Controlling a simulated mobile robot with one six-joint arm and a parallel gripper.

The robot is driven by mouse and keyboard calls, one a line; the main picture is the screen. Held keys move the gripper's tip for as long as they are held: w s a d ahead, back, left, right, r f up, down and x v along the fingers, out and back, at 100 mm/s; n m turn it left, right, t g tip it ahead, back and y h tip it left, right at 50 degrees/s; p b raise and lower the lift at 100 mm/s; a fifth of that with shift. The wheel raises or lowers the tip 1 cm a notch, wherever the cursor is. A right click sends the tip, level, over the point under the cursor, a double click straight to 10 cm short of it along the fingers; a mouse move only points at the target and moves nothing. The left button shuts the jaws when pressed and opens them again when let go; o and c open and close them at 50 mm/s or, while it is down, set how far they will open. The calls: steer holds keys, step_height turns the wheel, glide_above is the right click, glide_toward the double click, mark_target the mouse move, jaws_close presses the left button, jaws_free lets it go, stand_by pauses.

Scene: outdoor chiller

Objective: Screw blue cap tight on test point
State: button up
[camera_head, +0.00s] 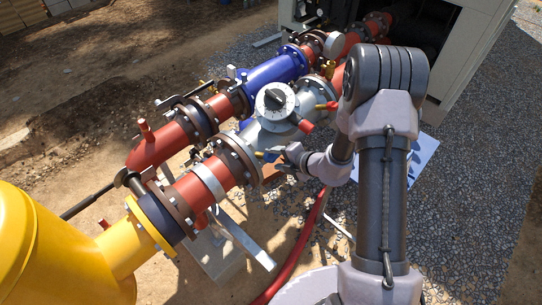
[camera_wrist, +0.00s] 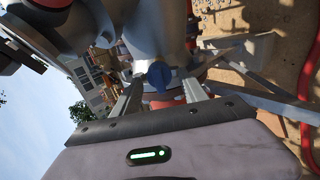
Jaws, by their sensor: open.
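The blue cap (camera_wrist: 158,76) shows in the wrist view, in line with the gap between my fingers and near their tips. It appears to sit at the end of a fitting on the grey valve body (camera_wrist: 160,30). In the head view the blue cap (camera_head: 271,156) is a small spot on the near side of the grey valve body (camera_head: 270,130). My gripper (camera_head: 286,157) is close beside it, and it also shows in the wrist view (camera_wrist: 162,88) with its fingers apart. I cannot tell whether a finger touches the cap, nor see its threads.
A red hose (camera_head: 300,240) and a metal support (camera_head: 245,240) lie below. Gravel (camera_head: 460,210) to the right is open.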

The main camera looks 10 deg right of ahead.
steer(key=shift+o, duration=0.2)
steer(key=shift+w+f, duration=0.1)
steer(key=shift+w, duration=0.1)
steer(key=p+v, duration=0.6)
steer(key=v, duration=0.6)
